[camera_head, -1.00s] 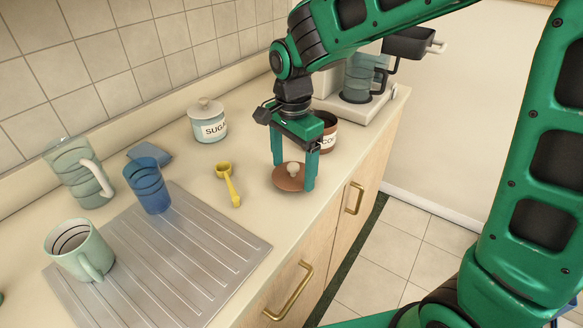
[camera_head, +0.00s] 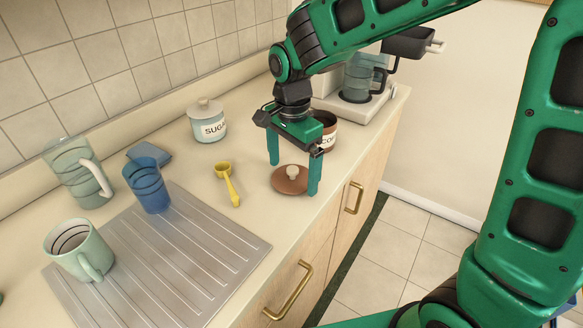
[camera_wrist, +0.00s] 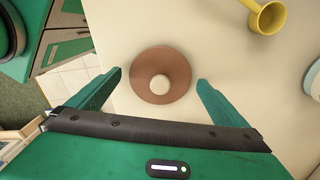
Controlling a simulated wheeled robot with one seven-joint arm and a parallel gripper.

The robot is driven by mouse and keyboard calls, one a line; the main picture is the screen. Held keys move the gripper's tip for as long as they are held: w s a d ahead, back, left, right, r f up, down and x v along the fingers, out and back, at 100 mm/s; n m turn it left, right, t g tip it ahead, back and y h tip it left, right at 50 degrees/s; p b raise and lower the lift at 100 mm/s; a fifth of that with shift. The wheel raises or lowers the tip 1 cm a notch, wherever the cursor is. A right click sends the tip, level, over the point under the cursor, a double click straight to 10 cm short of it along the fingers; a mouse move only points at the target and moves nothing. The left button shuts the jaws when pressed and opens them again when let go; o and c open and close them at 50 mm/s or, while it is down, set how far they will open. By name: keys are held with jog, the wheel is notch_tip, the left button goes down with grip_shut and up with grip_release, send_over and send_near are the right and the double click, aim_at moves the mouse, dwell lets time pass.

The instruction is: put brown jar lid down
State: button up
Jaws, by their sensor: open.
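The brown jar lid (camera_head: 288,181), a round disc with a cream knob, lies flat on the countertop near its front edge. In the wrist view the lid (camera_wrist: 149,62) is between and a little beyond the fingertips, with space on both sides. My gripper (camera_head: 293,176) is open just above the lid, its fingers apart and not touching the knob. It also shows in the wrist view (camera_wrist: 160,77). The brown coffee jar (camera_head: 329,132) stands behind my gripper, partly hidden by it.
A yellow scoop (camera_head: 228,184) lies left of the lid. The sugar jar (camera_head: 207,120), blue glass (camera_head: 148,190), green mug (camera_head: 78,248), pitcher (camera_head: 77,172) and metal drainboard (camera_head: 205,240) are further left. A coffee maker (camera_head: 365,95) stands behind the coffee jar.

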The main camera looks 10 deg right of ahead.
aim_at(293, 168)
notch_tip(293, 168, up, 12)
dwell(0.4)
jog(key=shift+d, duration=0.1)
jog(key=s+d+f+n, duration=0.15)
jog(key=s+d, duration=0.35)
jog(key=d, duration=0.6)
jog(key=s+d+f+n, duration=0.15)
jog(key=s+d, duration=0.25)
jog(key=d, duration=0.7)
jog(key=s+d+f+n, duration=0.1)
jog(key=s+d+f, duration=0.2)
jog(key=s, duration=0.4)
jog(key=s+d+f+n, duration=0.1)
jog(key=s+d+f, duration=0.2)
jog(key=s+d, duration=0.2)
jog(key=shift+s+d+n, duration=0.15)
jog(key=shift+s+n, duration=0.15)
jog(key=shift+s, duration=0.75)
jog(key=shift+w, duration=0.15)
jog(key=shift+w+f, duration=0.1)
jog(key=shift+w, duration=0.4)
